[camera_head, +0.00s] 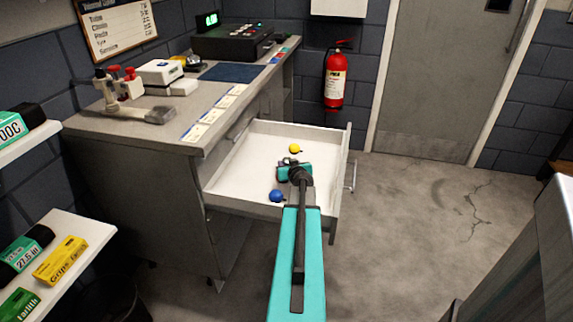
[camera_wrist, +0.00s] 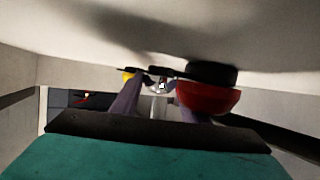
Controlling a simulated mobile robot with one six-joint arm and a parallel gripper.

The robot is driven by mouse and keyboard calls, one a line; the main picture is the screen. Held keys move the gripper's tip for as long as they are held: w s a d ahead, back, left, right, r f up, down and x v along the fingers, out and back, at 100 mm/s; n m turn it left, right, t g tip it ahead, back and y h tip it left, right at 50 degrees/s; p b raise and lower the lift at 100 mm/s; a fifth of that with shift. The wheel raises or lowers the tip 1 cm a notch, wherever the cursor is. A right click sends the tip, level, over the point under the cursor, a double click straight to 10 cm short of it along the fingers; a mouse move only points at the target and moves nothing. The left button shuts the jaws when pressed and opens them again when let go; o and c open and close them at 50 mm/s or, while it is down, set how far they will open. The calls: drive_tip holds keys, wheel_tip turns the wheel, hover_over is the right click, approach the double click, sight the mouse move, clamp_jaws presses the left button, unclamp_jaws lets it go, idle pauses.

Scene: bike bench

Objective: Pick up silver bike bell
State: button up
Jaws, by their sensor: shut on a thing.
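My gripper (camera_head: 291,164) reaches down into the open white drawer (camera_head: 236,166). In the wrist view, which looks upside down, the fingers of my gripper (camera_wrist: 156,84) are shut on the small silver bell (camera_wrist: 159,87). The silver bell is partly covered by the fingers and is hidden behind my gripper in the head view. I cannot tell whether it is clear of the drawer floor.
A red bell (camera_wrist: 210,97) is close beside one finger. A yellow bell (camera_head: 294,148) lies beyond my gripper and a blue bell (camera_head: 276,196) nearer. Drawer walls surround them. The counter (camera_head: 165,130) stands left; a fire extinguisher (camera_head: 336,80) hangs behind.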

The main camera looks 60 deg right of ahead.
drive_tip(key=shift+a+f, duration=0.1)
drive_tip(key=shift+f, duration=0.05)
drive_tip(key=shift+r+p, duration=0.9)
drive_tip(key=shift+r, duration=4.2)
